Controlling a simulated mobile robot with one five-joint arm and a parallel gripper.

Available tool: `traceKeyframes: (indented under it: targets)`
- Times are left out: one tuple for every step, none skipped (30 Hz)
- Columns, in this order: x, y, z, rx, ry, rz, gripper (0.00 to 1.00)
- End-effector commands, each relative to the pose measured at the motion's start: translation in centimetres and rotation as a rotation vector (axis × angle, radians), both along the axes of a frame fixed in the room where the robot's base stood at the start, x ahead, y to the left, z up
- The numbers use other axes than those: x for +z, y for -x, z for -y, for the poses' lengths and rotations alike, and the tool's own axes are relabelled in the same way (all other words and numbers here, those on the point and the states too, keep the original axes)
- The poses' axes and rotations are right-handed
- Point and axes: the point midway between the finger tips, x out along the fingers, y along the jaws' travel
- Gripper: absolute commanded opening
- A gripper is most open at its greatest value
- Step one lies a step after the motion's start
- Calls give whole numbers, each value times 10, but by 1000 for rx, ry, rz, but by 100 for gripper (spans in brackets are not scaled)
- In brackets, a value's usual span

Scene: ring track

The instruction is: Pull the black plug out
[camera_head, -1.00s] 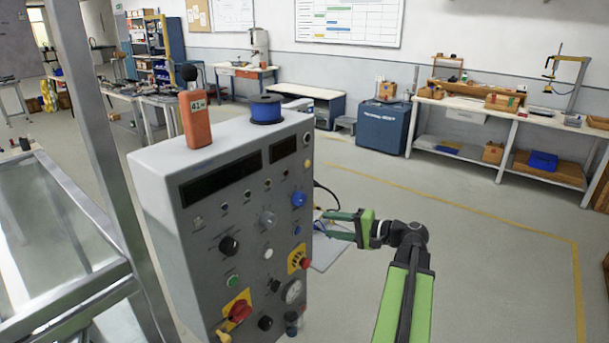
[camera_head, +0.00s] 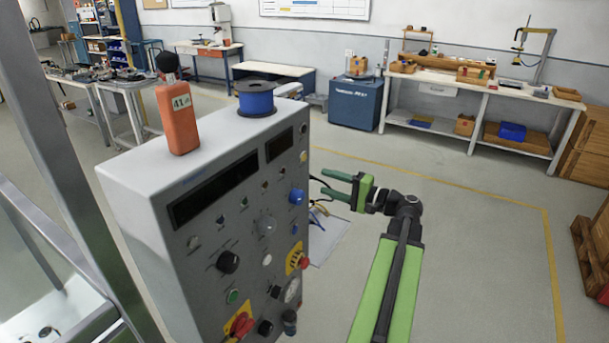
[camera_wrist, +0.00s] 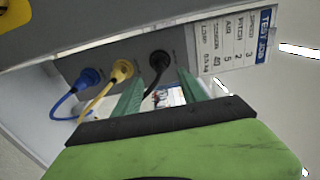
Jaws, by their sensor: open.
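The black plug (camera_wrist: 159,62) sits in a grey socket panel (camera_wrist: 125,62) in the wrist view, with its black cable hanging down between my fingers. A yellow plug (camera_wrist: 121,71) and a blue plug (camera_wrist: 89,77) sit in the same row to its left, each with its own cable. My gripper (camera_wrist: 160,84) is open, its two green fingers pointing at the panel on either side of the black plug's line, apparently short of the plug. In the head view my gripper (camera_head: 326,183) is beside the right edge of the grey control cabinet (camera_head: 150,200); the plugs are hidden there.
A printed card (camera_wrist: 232,42) is right of the plugs. An orange handset (camera_head: 178,118) and a blue spool (camera_head: 256,98) stand on the cabinet. A metal frame (camera_head: 65,150) is at the left. A wooden pallet (camera_head: 592,255) is at the right. Open floor lies right of my arm.

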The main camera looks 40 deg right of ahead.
Motion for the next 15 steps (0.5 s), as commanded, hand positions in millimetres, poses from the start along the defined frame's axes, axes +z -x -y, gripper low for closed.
traceKeyframes:
  targets:
    - [0,-6,-2,2,0,0,49]
    - [0,-10,-3,3,0,0,49]
    - [0,-16,-5,3,0,0,49]
    - [0,-20,-5,3,0,0,49]
    - [0,-25,-6,3,0,0,49]
    - [0,-31,-8,4,0,0,49]
    - [0,-35,-9,3,0,0,49]
    - [0,-39,-10,3,0,0,49]
    - [0,-45,-12,3,0,0,49]
    - [0,-50,-13,3,0,0,49]
    - [0,-53,-13,3,0,0,49]
    - [0,-58,-14,2,0,0,49]
    - [0,-62,-15,2,0,0,49]
    - [0,-65,-16,2,0,0,49]
    - [0,-69,-17,2,0,0,49]
